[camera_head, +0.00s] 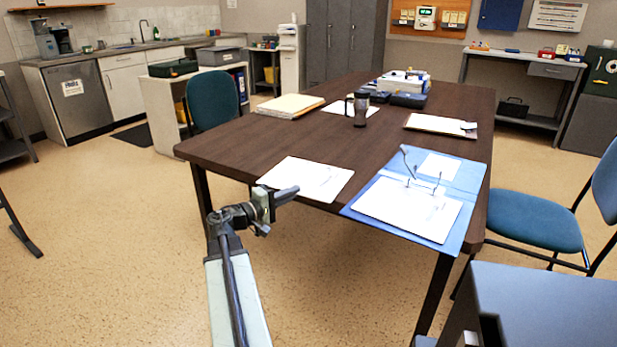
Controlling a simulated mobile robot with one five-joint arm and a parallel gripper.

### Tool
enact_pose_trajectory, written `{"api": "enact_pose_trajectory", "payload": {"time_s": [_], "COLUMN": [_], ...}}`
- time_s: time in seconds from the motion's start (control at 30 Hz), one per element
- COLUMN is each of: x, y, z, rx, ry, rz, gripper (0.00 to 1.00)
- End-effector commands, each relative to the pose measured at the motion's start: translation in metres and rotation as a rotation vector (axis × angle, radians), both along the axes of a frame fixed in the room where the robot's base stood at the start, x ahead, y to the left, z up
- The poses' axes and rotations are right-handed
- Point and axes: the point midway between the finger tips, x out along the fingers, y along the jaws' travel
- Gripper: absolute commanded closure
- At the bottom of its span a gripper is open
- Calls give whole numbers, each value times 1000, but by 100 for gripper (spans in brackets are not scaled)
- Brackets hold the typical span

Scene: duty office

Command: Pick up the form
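Several white papers lie on the dark table (270,140), and I cannot tell from print which one is the form. A loose white sheet (305,177) lies flat at the near left edge, with a thin dark item on it. An open blue folder (463,178) at the near right corner holds white sheets (408,207) with thin wire-like pieces standing up from it. My gripper (284,197) is just in front of the near table edge, at the lower left of the loose sheet. It appears apart from the sheet. Its fingers are too small and side-on to show their opening.
A dark mug (361,108), a paper stack (291,105), a clipboard (440,124) and a white boxy device (402,84) stand farther back. Blue chairs (534,220) flank the table. A dark grey cabinet (545,305) is at lower right.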

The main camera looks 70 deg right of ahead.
Motion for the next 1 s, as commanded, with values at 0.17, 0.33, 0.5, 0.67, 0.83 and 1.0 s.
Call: {"api": "enact_pose_trajectory", "payload": {"time_s": [0.17,0.33,0.5,0.67,0.83,1.0], "x": [0,0,0,0,0,0], "y": [0,0,0,0,0,0], "z": [0,10,38,74,100,102], "rx": [-1,0,0,0,0,0], "ry": [-1,0,0,0,0,0], "rz": [0,0,0,1,1,1], "gripper": [100,100,100,100,100,100]}}
